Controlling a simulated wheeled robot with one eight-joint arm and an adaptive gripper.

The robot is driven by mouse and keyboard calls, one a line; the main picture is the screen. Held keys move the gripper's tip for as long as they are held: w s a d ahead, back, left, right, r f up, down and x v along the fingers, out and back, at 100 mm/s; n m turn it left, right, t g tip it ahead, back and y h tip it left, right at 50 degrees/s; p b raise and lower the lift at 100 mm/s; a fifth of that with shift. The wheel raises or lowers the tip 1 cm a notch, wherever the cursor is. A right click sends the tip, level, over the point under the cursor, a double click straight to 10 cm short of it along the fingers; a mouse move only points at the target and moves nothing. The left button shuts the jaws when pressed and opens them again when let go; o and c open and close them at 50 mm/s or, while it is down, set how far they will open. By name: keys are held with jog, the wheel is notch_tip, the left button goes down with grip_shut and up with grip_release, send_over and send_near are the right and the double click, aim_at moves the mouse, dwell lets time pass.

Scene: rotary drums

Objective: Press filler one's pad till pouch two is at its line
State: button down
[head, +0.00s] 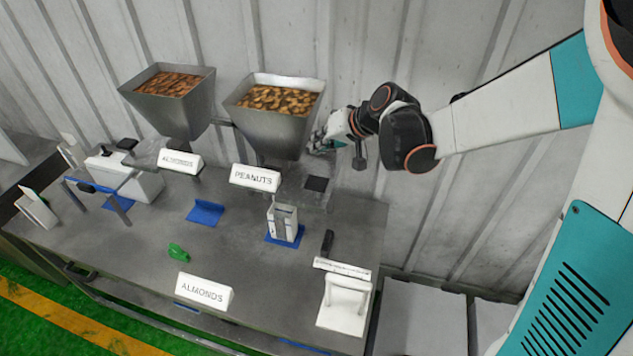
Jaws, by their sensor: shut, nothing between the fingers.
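Two metal hoppers stand at the back of the table: one with almonds (172,98) on the left, one with peanuts (270,128) on the right. Their signs read ALMONDS (180,161) and PEANUTS (254,178). I cannot tell which is filler one. A dark square pad (316,184) lies beside the peanut hopper's base. A white pouch (277,226) with a grey front strip stands upright on a blue mat below the peanut hopper; its fill level is not readable. My gripper (317,143) is shut and empty, right of the peanut hopper and above the dark pad, apart from it.
A blue mat (205,213) below the almond hopper is empty. A green clip (178,252), a loose ALMONDS sign (204,292) and a white stand (343,305) are nearer the front. A white machine (130,178) with a blue bar is at left. The corrugated wall is close behind.

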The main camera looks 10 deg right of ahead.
jog(key=b, duration=0.5)
send_over(318, 180)
jog(key=f, duration=0.7)
jog(key=shift+d+f, duration=0.15)
jog(key=shift+d, duration=0.05)
jog(key=shift+f+b, duration=0.4)
jog(key=shift+f, duration=0.1)
jog(key=shift+f, duration=0.1)
jog(key=shift+f+b, duration=0.35)
jog(key=shift+b, duration=0.15)
jog(key=shift+s+f+b, duration=0.1)
jog(key=shift+f+b, duration=1.45)
jog(key=shift+f, duration=0.05)
dwell(1.8)
jog(key=shift+r, duration=0.15)
jog(key=shift+r+p, duration=1.25)
jog(key=shift+r, duration=0.7)
jog(key=shift+r+p, duration=1.55)
jog(key=shift+r, duration=0.95)
